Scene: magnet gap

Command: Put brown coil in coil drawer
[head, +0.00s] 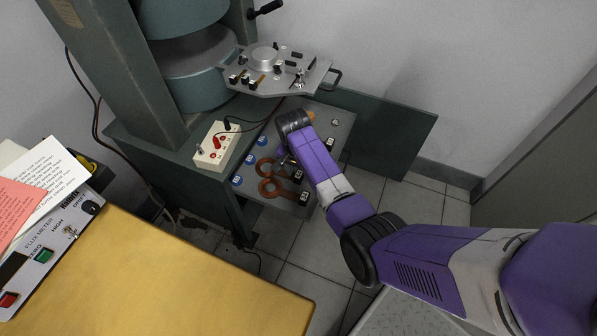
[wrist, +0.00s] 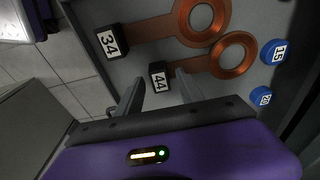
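Two copper-brown ring coils lie in the open grey drawer (head: 338,142). The nearer coil (head: 270,188) carries a black block marked 34 in the wrist view (wrist: 110,43). The farther coil (head: 266,165) carries a black block marked 44 in the wrist view (wrist: 158,75). Both rings show at the top of the wrist view, the 44 ring (wrist: 248,68) below the 34 ring (wrist: 182,28). My gripper (wrist: 158,88) is open, its two fingers on either side of the 44 block; I cannot tell whether they touch it. In the head view my arm hides most of the gripper.
Blue round pieces (head: 237,180) line the drawer's left side. An orange-brown piece (head: 311,115) shows partly behind my arm. A cream box (head: 216,146) with cables stands beside the drawer. A metal stage (head: 275,70) overhangs the drawer's back. A yellow table (head: 150,280) is at lower left.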

